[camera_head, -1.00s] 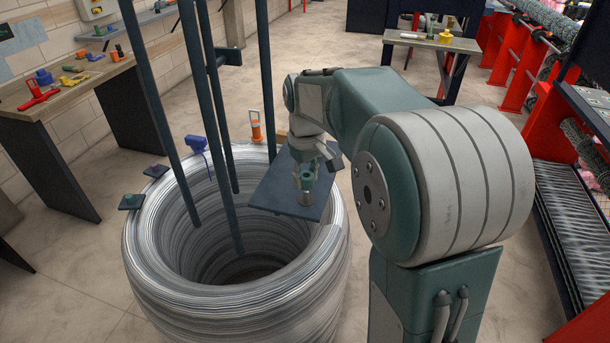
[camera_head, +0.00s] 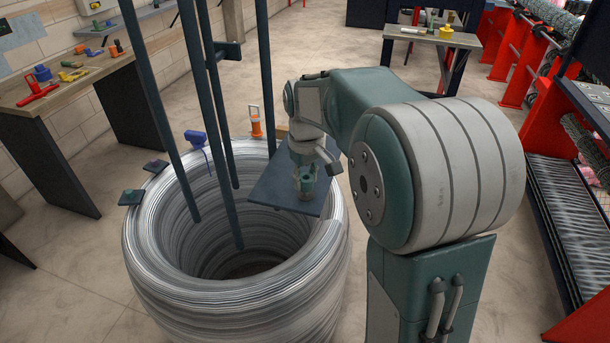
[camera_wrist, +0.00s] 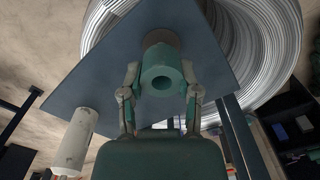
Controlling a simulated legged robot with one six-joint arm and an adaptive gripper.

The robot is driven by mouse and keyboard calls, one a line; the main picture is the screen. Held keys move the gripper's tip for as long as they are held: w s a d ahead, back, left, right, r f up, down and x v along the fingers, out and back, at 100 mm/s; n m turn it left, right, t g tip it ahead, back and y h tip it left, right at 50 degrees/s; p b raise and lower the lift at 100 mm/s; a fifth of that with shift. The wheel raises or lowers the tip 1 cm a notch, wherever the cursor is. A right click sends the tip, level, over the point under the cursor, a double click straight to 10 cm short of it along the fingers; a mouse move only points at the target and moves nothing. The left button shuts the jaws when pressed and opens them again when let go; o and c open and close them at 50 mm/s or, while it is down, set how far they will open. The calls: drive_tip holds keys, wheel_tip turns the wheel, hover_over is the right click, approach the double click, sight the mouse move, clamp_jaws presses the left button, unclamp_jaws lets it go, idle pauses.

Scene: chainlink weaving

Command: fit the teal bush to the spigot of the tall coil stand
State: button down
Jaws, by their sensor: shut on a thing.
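The teal bush (camera_wrist: 161,77) is a short thick ring with its bore facing the wrist camera. My gripper (camera_wrist: 160,92) is shut on it, one finger on each side. The spigot (camera_wrist: 162,39) is a grey-brown round stub just behind the bush, on the dark blue-grey plate (camera_wrist: 105,75) of the coil stand. The bush and spigot look roughly lined up, and the bush hides part of the spigot. I cannot tell whether the bush is around it or only against its end. In the head view the bush (camera_head: 306,184) is small above the plate (camera_head: 270,187).
A large wire coil (camera_head: 235,310) surrounds the stand's dark upright bars (camera_head: 205,90). A blue clamp-like thing (camera_head: 196,138), an orange-handled thing (camera_head: 256,130) and small dark pads (camera_head: 131,197) sit around its rim. A workbench (camera_head: 75,85) with tools stands at left.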

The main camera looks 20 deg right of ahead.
drive_tip(key=shift+f, duration=1.25)
drive_tip(key=shift+c, duration=1.2)
unclamp_jaws()
wheel_tip(320, 180, up, 12)
